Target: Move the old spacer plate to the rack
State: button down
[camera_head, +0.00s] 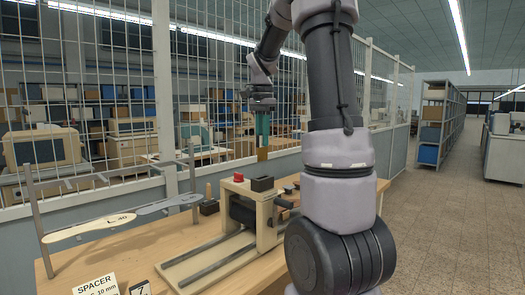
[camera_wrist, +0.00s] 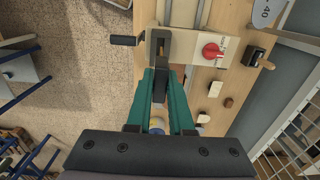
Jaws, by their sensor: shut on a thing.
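My gripper (camera_head: 263,131) has teal fingers and hangs above the beige press on the bench. It is shut on a small narrow piece, apparently the old spacer plate, which shows dark between the fingertips in the wrist view (camera_wrist: 160,86). In the head view, a tan bit (camera_head: 262,154) shows just below the fingertips; I cannot tell whether it is the same piece. The piece appears clear of the press's black slotted block (camera_head: 262,184). The likely rack, a frame with grey posts (camera_head: 39,222), stands at the left and bears a cream plate marked 40 (camera_head: 90,231) and a blue-grey plate (camera_head: 167,205).
The press has a red knob (camera_wrist: 211,51) and a black side handle (camera_wrist: 123,40). A black-headed stamp (camera_wrist: 253,56) and small blocks lie beside it. A SPACER card (camera_head: 96,286) lies at the bench front. A wire mesh fence (camera_head: 120,100) runs behind the bench.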

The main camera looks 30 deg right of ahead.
jog(key=shift+r, duration=0.25)
jog(key=shift+r, duration=2.5)
